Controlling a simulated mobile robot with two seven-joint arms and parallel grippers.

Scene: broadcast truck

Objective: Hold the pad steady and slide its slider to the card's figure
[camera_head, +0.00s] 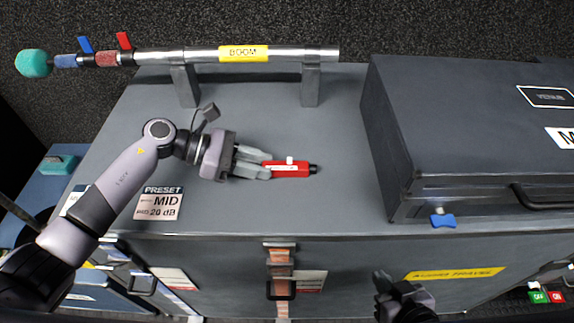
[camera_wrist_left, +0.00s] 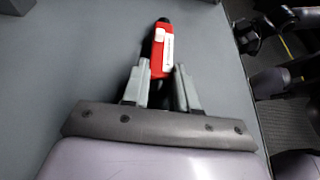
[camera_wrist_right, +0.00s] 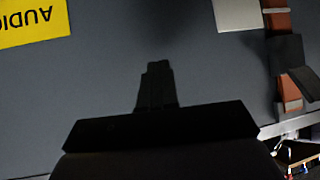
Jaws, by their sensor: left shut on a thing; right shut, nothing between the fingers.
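The pad (camera_head: 292,172) is a small red box with black ends, lying on the grey case top. A white slider (camera_head: 290,160) sits on it around the middle of its length, near a white label strip. My left gripper (camera_head: 268,167) is shut on the pad's left end; the pad also shows between its fingers in the left wrist view (camera_wrist_left: 162,52). The card (camera_head: 160,203) lies to the left and reads "PRESET MID PAD 20 dB". My right gripper (camera_head: 380,277) is shut and empty, low in front of the case's front face; its dark fingers show in the right wrist view (camera_wrist_right: 157,85).
A boom pole (camera_head: 190,56) with a yellow label rests on two posts along the back. A large dark closed case (camera_head: 455,130) with a blue latch (camera_head: 443,220) stands at the right. The case top between the pad and that case is clear.

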